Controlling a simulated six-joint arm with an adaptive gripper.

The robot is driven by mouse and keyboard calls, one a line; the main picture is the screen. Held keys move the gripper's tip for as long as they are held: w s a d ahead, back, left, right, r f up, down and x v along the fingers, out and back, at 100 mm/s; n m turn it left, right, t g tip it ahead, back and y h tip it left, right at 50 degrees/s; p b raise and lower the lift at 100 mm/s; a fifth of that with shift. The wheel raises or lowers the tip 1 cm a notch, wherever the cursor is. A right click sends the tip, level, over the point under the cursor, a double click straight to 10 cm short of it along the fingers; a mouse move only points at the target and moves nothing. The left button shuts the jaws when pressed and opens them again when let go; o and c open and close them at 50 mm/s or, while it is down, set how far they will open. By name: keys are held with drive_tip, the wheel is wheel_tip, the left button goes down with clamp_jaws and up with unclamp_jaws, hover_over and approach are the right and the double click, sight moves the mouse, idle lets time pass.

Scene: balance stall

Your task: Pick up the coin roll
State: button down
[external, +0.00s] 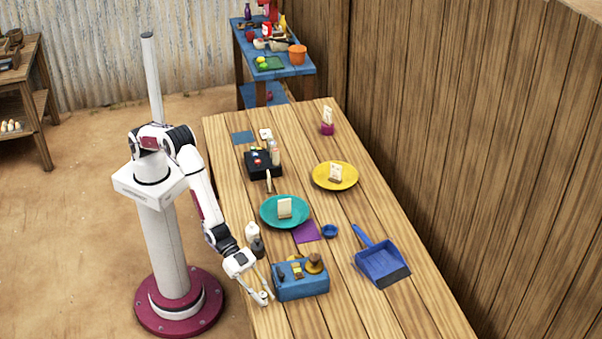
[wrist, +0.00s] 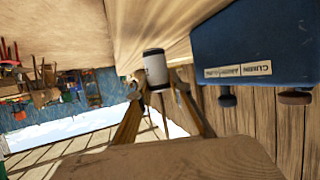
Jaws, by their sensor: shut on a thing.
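The coin roll (wrist: 155,69) shows in the wrist view as a short pale cylinder with dark ends. It sits between the fingertips of my gripper (wrist: 160,86), which is shut on it. In the external view my gripper (external: 264,296) is low at the table's left edge, just left of the blue box. There the roll is too small to make out clearly.
The blue box (external: 302,289) with a label and small items on top is close beside my gripper; its wall (wrist: 235,40) fills the wrist view's upper right.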

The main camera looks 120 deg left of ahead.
sight(263, 294)
drive_tip(key=shift+r, duration=4.15)
